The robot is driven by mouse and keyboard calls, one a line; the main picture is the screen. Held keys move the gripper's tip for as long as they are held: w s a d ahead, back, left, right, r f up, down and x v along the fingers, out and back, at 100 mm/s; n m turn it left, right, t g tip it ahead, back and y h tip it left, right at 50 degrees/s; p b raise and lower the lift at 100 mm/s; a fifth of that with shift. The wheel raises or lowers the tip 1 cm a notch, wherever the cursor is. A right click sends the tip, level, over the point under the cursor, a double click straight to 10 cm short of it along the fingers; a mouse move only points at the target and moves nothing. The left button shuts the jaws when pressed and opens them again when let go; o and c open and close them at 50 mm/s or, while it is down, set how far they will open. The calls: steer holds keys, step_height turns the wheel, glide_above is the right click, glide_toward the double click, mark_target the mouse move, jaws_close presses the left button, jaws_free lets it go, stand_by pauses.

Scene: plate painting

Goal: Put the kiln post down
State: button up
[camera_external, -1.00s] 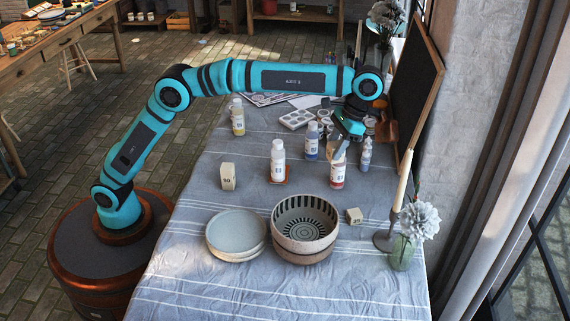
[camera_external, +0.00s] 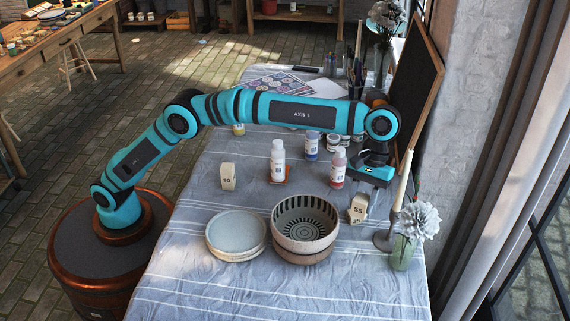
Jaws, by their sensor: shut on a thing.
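My gripper (camera_external: 364,190) is shut on a beige kiln post (camera_external: 359,204) marked 55, at the right of the table. The held post is upright and hangs below the jaws. A second, lower beige post (camera_external: 355,220) marked 35 shows directly beneath it, partly covered by it. I cannot tell whether the two touch. Another beige post (camera_external: 228,176) stands alone at the left of the table. The fingertips are small and partly hidden by the wrist.
A striped bowl (camera_external: 305,222) and stacked plates (camera_external: 236,233) stand at the front. A candle holder (camera_external: 384,240) and a flower vase (camera_external: 402,254) stand close at the right. Paint bottles (camera_external: 338,167) stand behind. The front of the tablecloth (camera_external: 300,292) is clear.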

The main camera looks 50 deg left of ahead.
step_height(320, 180, down, 15)
stand_by(0.6)
steer(key=shift+f, duration=0.15)
steer(key=o, duration=1.2)
steer(key=shift+c, duration=0.2)
steer(key=v, duration=1.2)
